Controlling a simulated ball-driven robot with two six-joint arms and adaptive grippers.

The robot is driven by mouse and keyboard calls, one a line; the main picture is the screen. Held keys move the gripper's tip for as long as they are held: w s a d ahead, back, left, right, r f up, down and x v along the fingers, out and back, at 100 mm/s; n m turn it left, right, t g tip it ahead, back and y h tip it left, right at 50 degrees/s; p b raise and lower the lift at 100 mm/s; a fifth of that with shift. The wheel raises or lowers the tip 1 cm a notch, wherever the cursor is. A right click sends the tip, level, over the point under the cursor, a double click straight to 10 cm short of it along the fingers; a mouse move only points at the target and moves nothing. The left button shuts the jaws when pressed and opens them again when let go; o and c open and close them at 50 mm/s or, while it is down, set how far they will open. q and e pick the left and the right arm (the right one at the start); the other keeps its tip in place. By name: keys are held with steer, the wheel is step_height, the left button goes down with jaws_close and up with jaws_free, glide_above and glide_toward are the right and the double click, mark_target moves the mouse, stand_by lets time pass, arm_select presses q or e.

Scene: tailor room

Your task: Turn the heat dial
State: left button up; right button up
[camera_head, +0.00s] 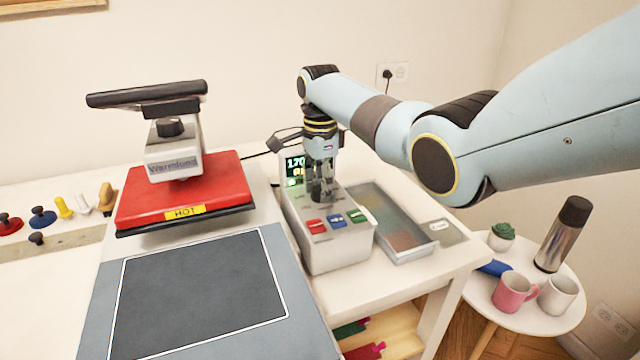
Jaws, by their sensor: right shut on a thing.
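The control box (333,248) is white and stands on the table right of the heat press (183,197). A small display (295,168) at its back reads 170 in green, partly covered by my gripper. Red, blue and green buttons sit on its front slope. My right gripper (324,196) points down over the top of the box, behind the buttons, with its jaws shut on the heat dial. The dial itself is hidden by the fingers. My left gripper is not in view.
The press has a red top with a yellow HOT label, a black handle and a dark pad in front. A grey tray (437,250) lies right of the box. A round side table (540,316) holds a pink mug (514,293), a white mug and a flask (563,234).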

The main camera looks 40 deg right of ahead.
steer(key=n+p, duration=0.2)
steer(key=n, duration=0.1)
steer(key=shift+r, duration=0.15)
steer(key=n+p, duration=0.1)
steer(key=n, duration=0.2)
steer(key=shift+n+p, duration=0.3)
steer(key=n+p, duration=0.1)
steer(key=n, duration=0.3)
steer(key=shift+n, duration=0.3)
steer(key=n, duration=0.4)
steer(key=shift+n+p, duration=0.3)
steer(key=shift+p, duration=0.1)
steer(key=n, duration=0.9)
steer(key=shift+n+p, duration=0.3)
steer(key=shift+n, duration=0.1)
steer(key=n, duration=0.4)
steer(key=shift+n, duration=0.3)
steer(key=n, duration=0.4)
steer(key=shift+n, duration=0.4)
